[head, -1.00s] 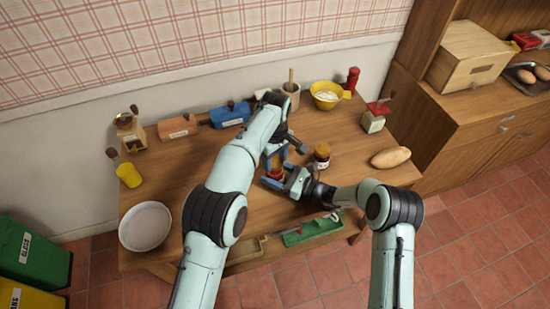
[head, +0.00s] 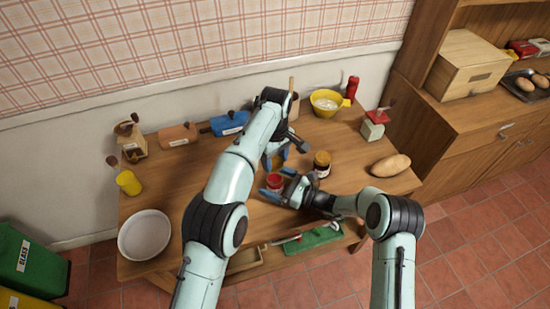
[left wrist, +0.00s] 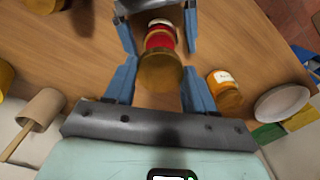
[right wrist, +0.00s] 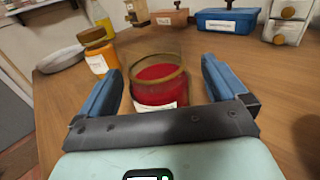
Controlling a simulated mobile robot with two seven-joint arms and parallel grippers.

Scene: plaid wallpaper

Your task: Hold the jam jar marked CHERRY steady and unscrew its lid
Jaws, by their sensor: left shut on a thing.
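The jam jar (head: 273,181) with red contents stands on the wooden table. Its white label, seen in the right wrist view (right wrist: 160,105), is too small to read. My left gripper (head: 277,160) is shut on a brownish-gold lid (left wrist: 160,74), which it holds above the jar, apart from the red body (left wrist: 160,41). In the right wrist view the jar (right wrist: 158,85) shows a clear rim above the red jam. My right gripper (right wrist: 163,90) is open, with a finger on each side of the jar and gaps visible beside it.
An amber jar (left wrist: 226,88) stands close by, hidden behind my left arm in the head view. A dark jar (head: 321,163) stands to the right. The table's front holds a green item (head: 315,238).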

